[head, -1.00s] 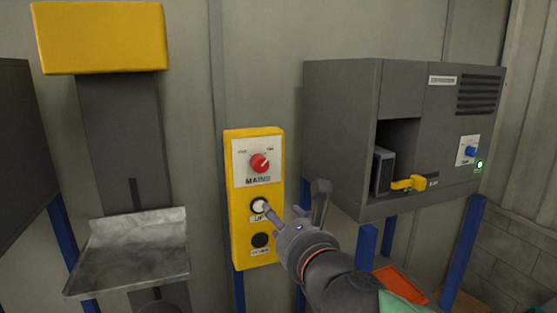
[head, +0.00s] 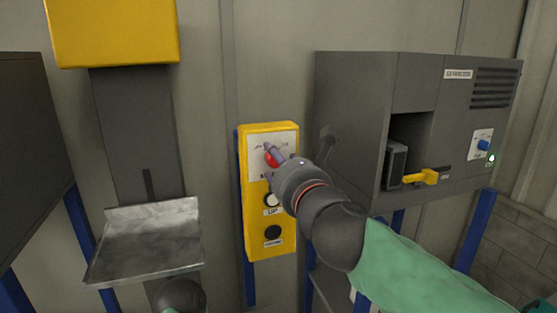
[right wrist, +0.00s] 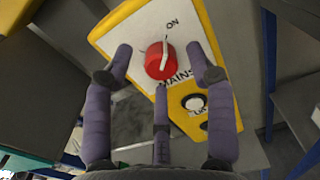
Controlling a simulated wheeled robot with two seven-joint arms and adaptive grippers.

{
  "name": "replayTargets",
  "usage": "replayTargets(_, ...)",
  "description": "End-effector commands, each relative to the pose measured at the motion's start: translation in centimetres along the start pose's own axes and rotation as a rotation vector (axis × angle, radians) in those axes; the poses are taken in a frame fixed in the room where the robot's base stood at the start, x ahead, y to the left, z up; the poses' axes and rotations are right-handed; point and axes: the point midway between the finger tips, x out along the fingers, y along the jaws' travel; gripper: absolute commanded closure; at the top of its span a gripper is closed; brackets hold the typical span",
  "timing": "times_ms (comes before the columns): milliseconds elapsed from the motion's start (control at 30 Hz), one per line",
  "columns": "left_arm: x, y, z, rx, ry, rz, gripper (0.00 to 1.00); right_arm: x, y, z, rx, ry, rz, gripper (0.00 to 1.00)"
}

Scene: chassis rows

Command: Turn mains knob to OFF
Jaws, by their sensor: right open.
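The red mains knob (head: 271,159) is on the white MAINS plate at the top of a yellow control box (head: 285,218). In the right wrist view the knob (right wrist: 160,62) shows whole, its white pointer line turned towards the ON mark. My right gripper (head: 274,160) is in front of the plate and covers part of it in the head view. In the right wrist view its purple fingers (right wrist: 158,66) are spread on both sides of the knob, with a third finger below. The gripper is open; whether any finger touches the knob I cannot tell. My left gripper is not in view.
Below the plate are a white button (head: 271,199) and a black button (head: 272,232). A grey extractor cabinet (head: 352,120) with a yellow handle (head: 428,176) stands at the right. A metal tray (head: 145,245) juts out at the left.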

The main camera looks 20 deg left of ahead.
Motion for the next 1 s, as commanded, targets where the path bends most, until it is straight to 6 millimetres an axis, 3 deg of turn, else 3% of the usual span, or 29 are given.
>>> replayTargets(400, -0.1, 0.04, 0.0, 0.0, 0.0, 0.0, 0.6, 0.93, -0.01, -0.01, 0.0, 0.0, 0.0, 0.44)
replayTargets(433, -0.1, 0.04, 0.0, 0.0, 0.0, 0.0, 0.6, 0.93, -0.01, -0.02, 0.0, 0.0, 0.0, 0.47)
replayTargets(600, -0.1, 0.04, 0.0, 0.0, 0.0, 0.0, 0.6, 0.91, -0.02, 0.0, 0.0, 0.0, 0.0, 0.95)
replayTargets(633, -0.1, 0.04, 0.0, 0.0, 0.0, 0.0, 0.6, 0.91, -0.02, 0.02, 0.0, -0.001, 0.0, 0.99)
replayTargets(1000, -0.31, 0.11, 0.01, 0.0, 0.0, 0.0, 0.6, 0.84, -0.06, 0.3, -0.036, -0.004, -0.001, 1.0)
